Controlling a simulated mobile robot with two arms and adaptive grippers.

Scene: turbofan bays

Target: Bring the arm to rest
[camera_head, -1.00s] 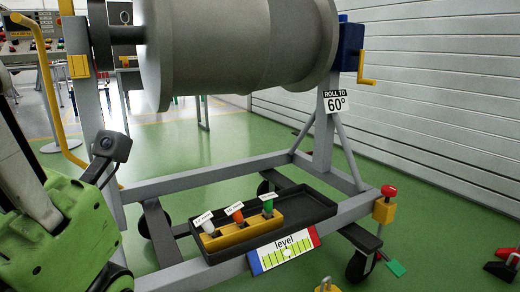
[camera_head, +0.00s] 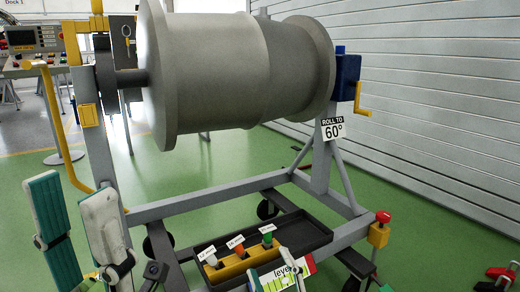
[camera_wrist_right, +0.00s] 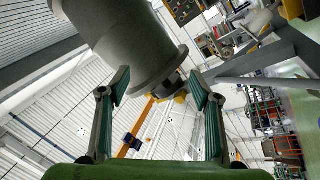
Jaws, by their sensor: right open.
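My left gripper (camera_head: 69,190) stands at the left of the head view, its two teal-padded fingers pointing up and apart, with nothing between them.
A black tray (camera_head: 305,237) on the stand frame (camera_head: 210,200) holds a yellow block (camera_head: 238,264) with white, red and green plugs. A yellow crank (camera_head: 364,98) sits on the stand's right side. A red-topped yellow post (camera_head: 379,230) stands at the frame's right corner.

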